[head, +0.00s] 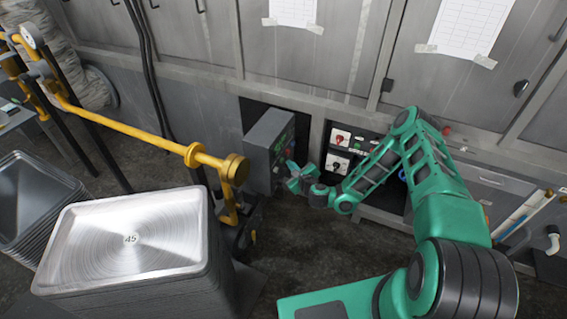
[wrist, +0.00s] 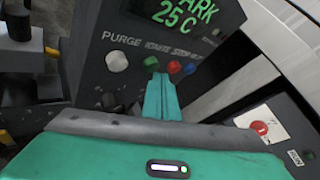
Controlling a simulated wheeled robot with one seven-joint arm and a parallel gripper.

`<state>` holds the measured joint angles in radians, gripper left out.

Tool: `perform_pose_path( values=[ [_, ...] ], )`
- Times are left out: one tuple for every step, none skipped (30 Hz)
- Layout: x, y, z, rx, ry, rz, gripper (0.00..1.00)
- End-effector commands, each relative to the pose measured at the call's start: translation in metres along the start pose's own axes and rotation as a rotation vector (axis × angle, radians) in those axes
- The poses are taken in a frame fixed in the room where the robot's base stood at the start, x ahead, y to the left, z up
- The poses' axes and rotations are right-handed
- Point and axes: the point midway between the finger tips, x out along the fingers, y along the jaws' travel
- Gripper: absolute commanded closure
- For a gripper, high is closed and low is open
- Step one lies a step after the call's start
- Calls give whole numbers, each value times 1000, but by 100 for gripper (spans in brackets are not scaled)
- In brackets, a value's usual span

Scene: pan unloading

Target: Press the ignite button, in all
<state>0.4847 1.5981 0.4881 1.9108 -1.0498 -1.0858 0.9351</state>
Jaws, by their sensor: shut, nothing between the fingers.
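The dark control box (head: 268,140) stands by the cabinets in the head view, at the left of my gripper (head: 291,170). In the wrist view its panel shows a green display reading "25 C", with a large white button (wrist: 116,61) under "PURGE".
A yellow pipe (head: 130,122) with a brass end crosses at the left. A stack of metal pans (head: 130,235) stands in front. At the right, another low panel (head: 340,150) with red and black knobs sits in the cabinet wall.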

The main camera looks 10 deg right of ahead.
Motion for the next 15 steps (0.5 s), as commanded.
perform_pose_path(
  values=[
    [-2, -1, -2, 0, 1, 0, 100],
    [-3, -2, -2, 0, 1, 0, 100],
    [-3, -3, -3, 1, 1, -1, 100],
    [-4, -3, -3, 1, 1, -1, 100],
    [-4, -3, -3, 1, 1, -1, 100],
    [-4, -3, -3, 1, 0, -1, 100],
    [-4, -3, -3, 0, 0, -1, 100],
    [-4, -3, -3, 0, 1, -1, 100],
    [-4, -3, -3, 0, 1, -1, 100],
    [-4, -3, -3, 0, 1, -1, 100],
    [-4, -3, -3, 0, 1, -1, 100],
    [-4, -3, -3, 0, 1, -1, 100],
    [-4, -4, -4, 0, 1, -1, 100],
    [-5, -4, -4, 0, 1, -1, 100],
    [-6, -5, -5, 0, 2, -1, 100]
  ],
)
